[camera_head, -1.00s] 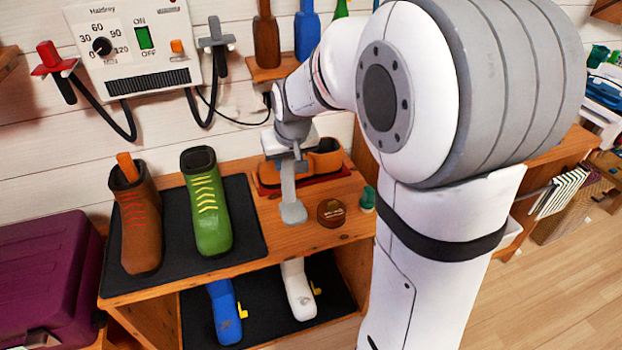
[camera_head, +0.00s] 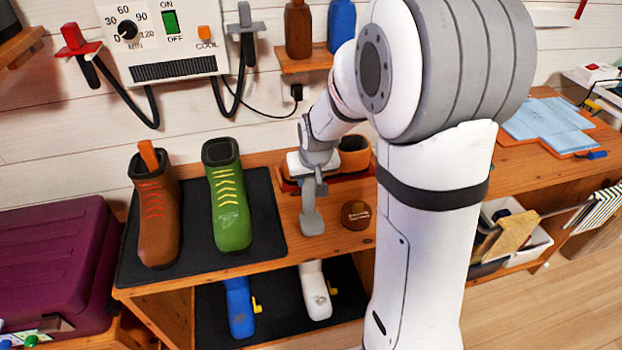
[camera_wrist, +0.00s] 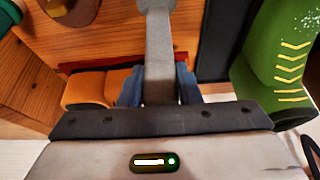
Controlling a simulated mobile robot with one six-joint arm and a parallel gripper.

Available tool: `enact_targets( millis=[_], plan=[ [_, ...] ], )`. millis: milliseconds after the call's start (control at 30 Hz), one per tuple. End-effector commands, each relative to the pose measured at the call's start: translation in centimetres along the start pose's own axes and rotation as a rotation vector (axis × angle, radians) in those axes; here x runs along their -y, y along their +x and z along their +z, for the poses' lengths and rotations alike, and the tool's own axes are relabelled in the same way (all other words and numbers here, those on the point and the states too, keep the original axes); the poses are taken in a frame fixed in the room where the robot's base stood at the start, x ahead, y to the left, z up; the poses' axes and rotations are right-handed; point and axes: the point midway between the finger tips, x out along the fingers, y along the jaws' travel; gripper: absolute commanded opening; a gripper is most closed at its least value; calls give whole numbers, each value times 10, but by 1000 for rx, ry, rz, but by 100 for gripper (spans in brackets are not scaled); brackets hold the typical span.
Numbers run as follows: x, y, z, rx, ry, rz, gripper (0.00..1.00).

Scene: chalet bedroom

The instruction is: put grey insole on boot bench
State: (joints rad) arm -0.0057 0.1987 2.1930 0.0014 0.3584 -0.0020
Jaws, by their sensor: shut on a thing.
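My gripper (camera_head: 312,182) is above the boot bench (camera_head: 335,242), a wooden bench with a top and a lower shelf. It is shut on the grey insole (camera_head: 312,217), which hangs down over the bare wood strip right of the black mat. I cannot tell whether its lower end touches the bench. In the wrist view the insole (camera_wrist: 158,58) stands between the two blue-grey fingers of my gripper (camera_wrist: 158,88) and extends away from them. The bench top (camera_wrist: 110,40) shows behind it.
A brown boot (camera_head: 156,212) and a green boot (camera_head: 228,205) stand on the black mat (camera_head: 268,225). A round brown tin (camera_head: 356,215) is right of the insole. An orange-brown item (camera_head: 354,155) lies behind. Blue (camera_head: 240,305) and white (camera_head: 314,290) boots are below.

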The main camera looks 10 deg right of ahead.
Motion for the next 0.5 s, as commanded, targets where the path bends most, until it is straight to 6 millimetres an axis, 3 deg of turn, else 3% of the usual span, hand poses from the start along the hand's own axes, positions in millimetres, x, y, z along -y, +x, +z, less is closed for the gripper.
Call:
enact_targets(
  millis=[367,400,500],
  plan=[
    [-1,7,2,-2,1,1,0],
    [-1,6,2,-2,2,1,33],
    [-1,5,2,-2,2,1,41]
  ],
)
